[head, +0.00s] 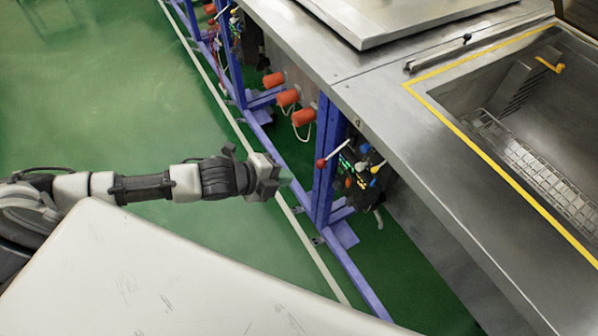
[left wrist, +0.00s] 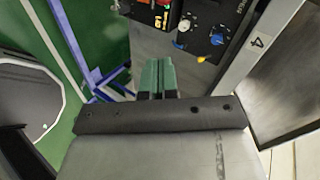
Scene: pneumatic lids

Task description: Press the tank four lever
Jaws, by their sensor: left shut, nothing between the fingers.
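The lever (head: 333,154), a pale rod with a red ball end, sticks out from the valve panel (head: 362,170) under the tank's front edge, beside a blue post. A label with the number 4 (left wrist: 257,41) shows on the metal edge in the left wrist view. My left gripper (head: 284,183) is shut and empty, to the left of the lever and a little lower in the picture, apart from it. Its green fingertips (left wrist: 158,68) lie together in the left wrist view, below the panel's knobs (left wrist: 184,25). I cannot make out the lever there. My right gripper is out of view.
The blue frame (head: 326,165) stands along the tank front, with several orange plugs (head: 288,97) behind it. The open tank (head: 530,130) has a yellow line around its rim. A closed metal lid (head: 395,15) lies farther back. The green floor (head: 110,85) at left is clear.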

